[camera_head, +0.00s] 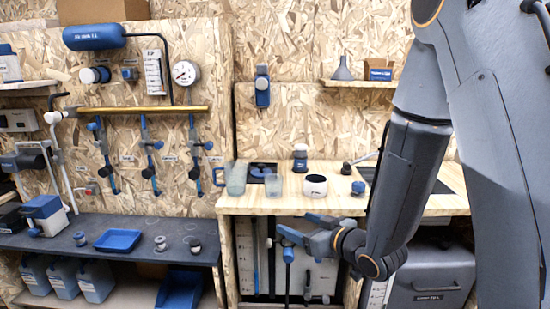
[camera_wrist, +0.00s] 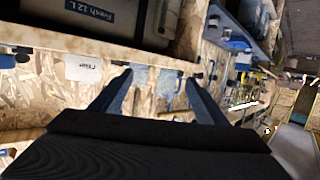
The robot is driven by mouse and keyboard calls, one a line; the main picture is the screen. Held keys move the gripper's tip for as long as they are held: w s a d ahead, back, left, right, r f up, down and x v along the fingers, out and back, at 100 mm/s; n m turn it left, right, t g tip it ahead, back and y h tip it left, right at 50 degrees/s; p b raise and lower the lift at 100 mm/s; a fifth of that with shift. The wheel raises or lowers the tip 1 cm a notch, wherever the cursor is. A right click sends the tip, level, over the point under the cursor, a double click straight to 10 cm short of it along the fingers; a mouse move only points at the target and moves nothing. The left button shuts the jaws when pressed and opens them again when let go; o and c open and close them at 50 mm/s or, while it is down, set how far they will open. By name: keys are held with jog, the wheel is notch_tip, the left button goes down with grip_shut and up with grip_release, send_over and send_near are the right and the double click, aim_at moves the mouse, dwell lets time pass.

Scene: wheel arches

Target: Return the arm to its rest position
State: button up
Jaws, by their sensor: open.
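My gripper (camera_head: 303,232) is open and empty in front of the front edge of the wooden workbench (camera_head: 270,203). My arm (camera_head: 408,185) hangs down from the upper right of the head view, bent so that the gripper points left. In the wrist view the two blue fingers of my gripper (camera_wrist: 155,92) stand apart with nothing between them. Part of the bench's right side is hidden behind my arm.
A white cup (camera_head: 315,187) and a clear pitcher (camera_head: 235,179) stand on the bench. A grey case (camera_head: 432,282) sits below right, close to my arm. A dark shelf (camera_head: 140,238) at left holds a blue tray (camera_head: 118,240). Tools hang on the left wall.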

jog(key=s+d+f+m+g+h, duration=0.45)
jog(key=s+d+h, duration=0.25)
jog(key=d, duration=0.5)
jog(key=s+r+m+g+h, duration=0.1)
jog(key=s+g, duration=0.6)
jog(key=s, duration=0.9)
jog(key=shift+s+d+r+m, duration=0.3)
jog(key=shift+s+r+m, duration=0.05)
jog(key=shift+m, duration=0.4)
